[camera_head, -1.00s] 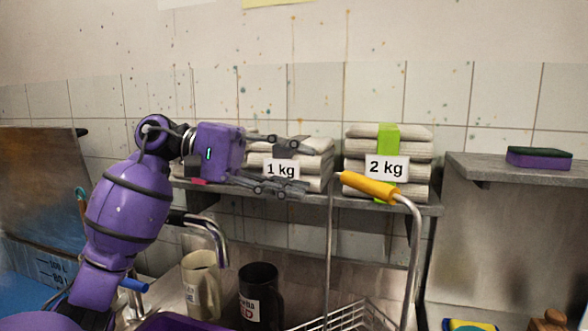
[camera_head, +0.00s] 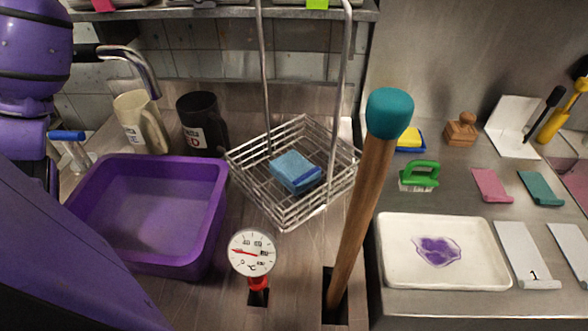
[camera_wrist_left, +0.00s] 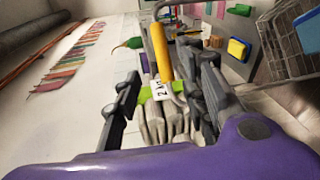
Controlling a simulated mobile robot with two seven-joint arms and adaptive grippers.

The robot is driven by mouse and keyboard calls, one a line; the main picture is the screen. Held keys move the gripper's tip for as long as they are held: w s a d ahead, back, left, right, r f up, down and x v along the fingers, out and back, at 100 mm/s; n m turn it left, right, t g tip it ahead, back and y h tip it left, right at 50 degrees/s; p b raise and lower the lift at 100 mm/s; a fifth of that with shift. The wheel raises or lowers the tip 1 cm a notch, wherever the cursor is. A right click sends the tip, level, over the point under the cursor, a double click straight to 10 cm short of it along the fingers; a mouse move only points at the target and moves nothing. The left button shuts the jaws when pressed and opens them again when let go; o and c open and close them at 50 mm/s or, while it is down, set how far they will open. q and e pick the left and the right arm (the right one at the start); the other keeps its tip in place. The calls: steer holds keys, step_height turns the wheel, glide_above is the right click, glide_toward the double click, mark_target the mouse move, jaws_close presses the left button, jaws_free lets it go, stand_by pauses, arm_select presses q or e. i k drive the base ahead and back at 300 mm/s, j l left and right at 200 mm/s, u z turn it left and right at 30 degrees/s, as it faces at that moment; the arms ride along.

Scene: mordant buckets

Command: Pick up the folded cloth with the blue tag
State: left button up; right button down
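A light blue folded bundle with a darker blue tag (camera_head: 296,172) lies in the wire basket (camera_head: 250,182), right of the purple tub. I take it for the cloth. It also shows in the left wrist view (camera_wrist_left: 308,34) at the right edge. My left gripper (camera_wrist_left: 165,95) is open in the left wrist view, with nothing held. Grey folded cloths with a green tag and a "2 kg" label (camera_wrist_left: 160,90) show between its fingers, apparently beyond them. In the head view only my left arm shows. My right gripper is not in view.
A purple tub (camera_head: 215,215), two mugs (camera_head: 203,122), a dial thermometer (camera_head: 251,252) and a teal-topped wooden pole (camera_head: 360,200) surround the basket. A white tray (camera_head: 385,250) lies right.

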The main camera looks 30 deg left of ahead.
mark_target(294, 171)
steer(key=k+l, duration=1.2)
steer(key=l, duration=0.15)
